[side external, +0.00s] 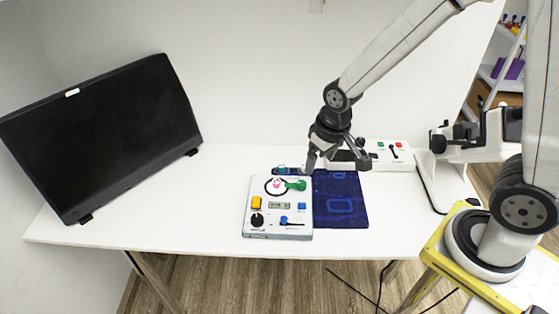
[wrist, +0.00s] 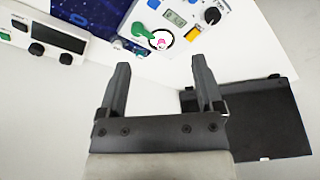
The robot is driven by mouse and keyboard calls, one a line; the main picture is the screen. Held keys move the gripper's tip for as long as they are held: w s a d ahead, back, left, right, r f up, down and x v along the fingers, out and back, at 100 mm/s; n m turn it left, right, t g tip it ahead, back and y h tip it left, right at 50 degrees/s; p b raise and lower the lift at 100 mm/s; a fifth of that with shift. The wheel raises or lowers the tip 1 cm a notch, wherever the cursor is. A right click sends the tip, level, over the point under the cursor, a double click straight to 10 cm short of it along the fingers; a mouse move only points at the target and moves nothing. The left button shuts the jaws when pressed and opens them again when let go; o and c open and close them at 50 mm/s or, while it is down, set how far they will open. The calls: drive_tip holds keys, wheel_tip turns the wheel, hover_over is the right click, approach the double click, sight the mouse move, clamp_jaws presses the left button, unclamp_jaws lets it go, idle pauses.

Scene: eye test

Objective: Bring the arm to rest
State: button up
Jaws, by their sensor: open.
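My gripper (side external: 337,163) is above the back part of the white table (side external: 180,220), just behind and right of a white control box (side external: 278,227). In the wrist view my gripper (wrist: 161,72) shows two dark fingers spread apart with nothing between them. The control box (wrist: 205,40) lies ahead of the fingertips there. It carries a green handle, a small display, a yellow button, a black knob and a blue slider. My arm reaches in from the upper right, bent down at the wrist.
A dark blue mat (side external: 341,205) lies right of the control box. A second white box (side external: 393,156) with green and red buttons stands behind it. A black monitor (side external: 100,135) stands at the left. A white instrument (side external: 450,165) stands at the right. The table's left front is clear.

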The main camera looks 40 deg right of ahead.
drive_tip(key=s+d+r, duration=0.2)
drive_tip(key=s+d, duration=0.1)
drive_tip(key=s, duration=0.3)
drive_tip(key=shift+s+t, duration=0.2)
drive_tip(key=shift+t, duration=0.2)
drive_tip(key=shift+d, duration=0.1)
idle(0.5)
